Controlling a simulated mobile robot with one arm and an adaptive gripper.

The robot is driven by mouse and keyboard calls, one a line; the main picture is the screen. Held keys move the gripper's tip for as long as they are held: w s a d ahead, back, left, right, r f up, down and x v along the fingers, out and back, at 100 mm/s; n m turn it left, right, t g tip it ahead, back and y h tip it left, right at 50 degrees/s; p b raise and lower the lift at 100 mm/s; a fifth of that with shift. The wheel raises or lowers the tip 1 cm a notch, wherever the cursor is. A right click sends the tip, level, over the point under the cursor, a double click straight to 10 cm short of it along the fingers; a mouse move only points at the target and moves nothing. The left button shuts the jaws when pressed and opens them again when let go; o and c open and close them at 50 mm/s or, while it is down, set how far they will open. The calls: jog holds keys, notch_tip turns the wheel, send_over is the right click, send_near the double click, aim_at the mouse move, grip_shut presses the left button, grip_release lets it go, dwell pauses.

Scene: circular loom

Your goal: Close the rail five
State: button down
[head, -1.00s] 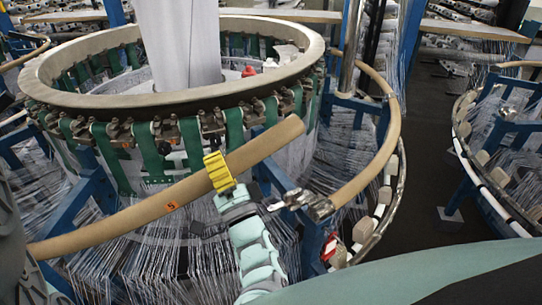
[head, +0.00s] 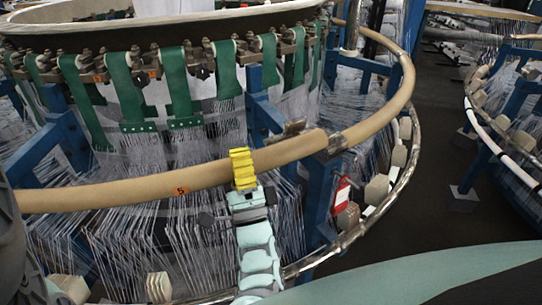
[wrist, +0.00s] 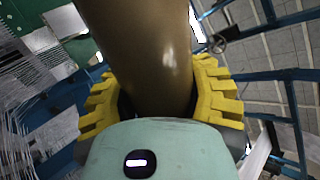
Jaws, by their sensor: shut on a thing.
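The rail five (head: 130,194) is a tan curved tube with an orange label marked 5. In the head view it runs from the lower left to the middle, and its right end meets the end of the fixed tan rail (head: 385,115) at the metal latch (head: 325,145). I cannot tell whether the latch is fastened. My gripper (head: 242,168), with yellow fingers, is shut around the rail near its right end. In the wrist view, the yellow fingers sit on both sides of the rail (wrist: 145,50).
The loom's ring with green straps (head: 180,85) stands behind the rail. Blue posts (head: 318,200) and many thin threads (head: 150,245) lie below it. A lower metal rail (head: 365,225) curves at the right.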

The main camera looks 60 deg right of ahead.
notch_tip(320, 180, down, 4)
jog(key=m+b, duration=0.1)
jog(key=b, duration=0.1)
jog(key=shift+s+r+h+b, duration=0.15)
jog(key=shift+r+h+b, duration=0.05)
jog(key=shift+h+b, duration=0.2)
jog(key=shift+d+f+m+g, duration=0.15)
jog(key=shift+f+m+g, duration=0.15)
jog(key=shift+f+g, duration=0.1)
jog(key=shift+f, duration=0.2)
jog(key=c, duration=0.9)
grip_release()
jog(key=o, duration=0.3)
jog(key=shift+o, duration=1.4)
jog(key=shift+r, duration=0.25)
jog(key=v, duration=0.7)
jog(key=shift+a+f, duration=0.2)
jog(key=shift+a, duration=0.05)
